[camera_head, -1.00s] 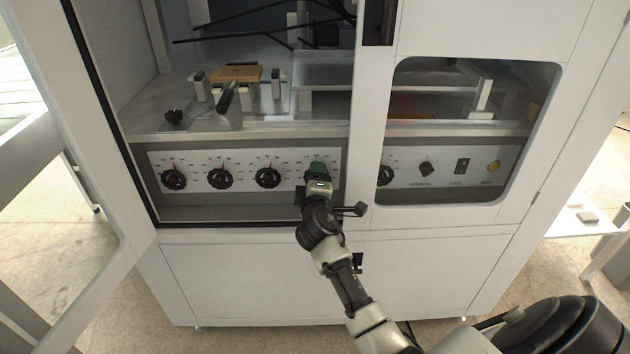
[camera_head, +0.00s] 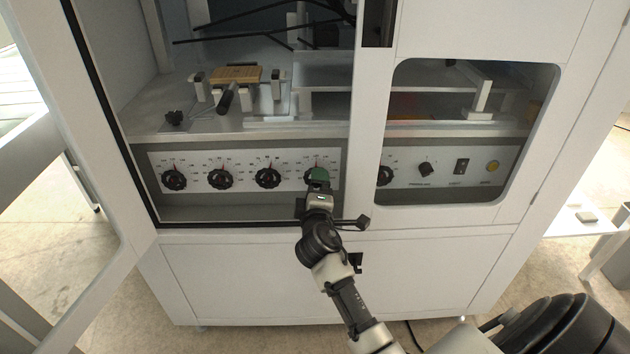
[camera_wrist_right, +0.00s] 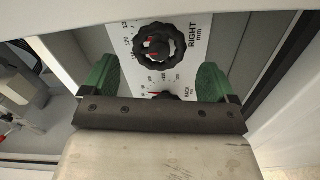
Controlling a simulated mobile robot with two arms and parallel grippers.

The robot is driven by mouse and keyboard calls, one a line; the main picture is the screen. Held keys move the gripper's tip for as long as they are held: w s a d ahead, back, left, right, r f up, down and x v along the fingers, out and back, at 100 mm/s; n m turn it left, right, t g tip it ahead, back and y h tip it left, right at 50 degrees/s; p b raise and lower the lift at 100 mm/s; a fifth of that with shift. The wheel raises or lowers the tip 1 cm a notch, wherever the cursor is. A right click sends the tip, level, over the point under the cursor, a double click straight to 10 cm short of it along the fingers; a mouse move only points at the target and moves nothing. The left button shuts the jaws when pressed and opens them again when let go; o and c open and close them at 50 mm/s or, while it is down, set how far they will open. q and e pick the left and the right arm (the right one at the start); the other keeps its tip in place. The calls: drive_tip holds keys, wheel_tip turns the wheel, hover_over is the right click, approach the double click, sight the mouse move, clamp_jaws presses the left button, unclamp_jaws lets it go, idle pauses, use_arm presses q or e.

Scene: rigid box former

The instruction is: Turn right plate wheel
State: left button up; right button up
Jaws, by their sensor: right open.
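The right plate wheel, a black lobed knob (camera_wrist_right: 160,43) labelled RIGHT mm, shows at the top middle of the right wrist view, with a red mark at its centre. My right gripper (camera_wrist_right: 157,75) has its two green fingers spread apart, with nothing between their pads. The knob appears beyond the fingertips, in line with the gap; I cannot tell the exact distance. In the head view my right gripper (camera_head: 319,177) is in front of the fourth dial on the left panel and mostly hides its knob. My left gripper is not in view.
Several black dials (camera_head: 220,178) line the panel to the left. Another knob (camera_wrist_right: 163,96) shows close to the gripper's base in the wrist view. A white post (camera_head: 365,130) stands right of the gripper. The cabinet door (camera_head: 80,180) is open at left.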

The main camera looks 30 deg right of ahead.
drive_tip(key=v, duration=0.7)
idle(0.3)
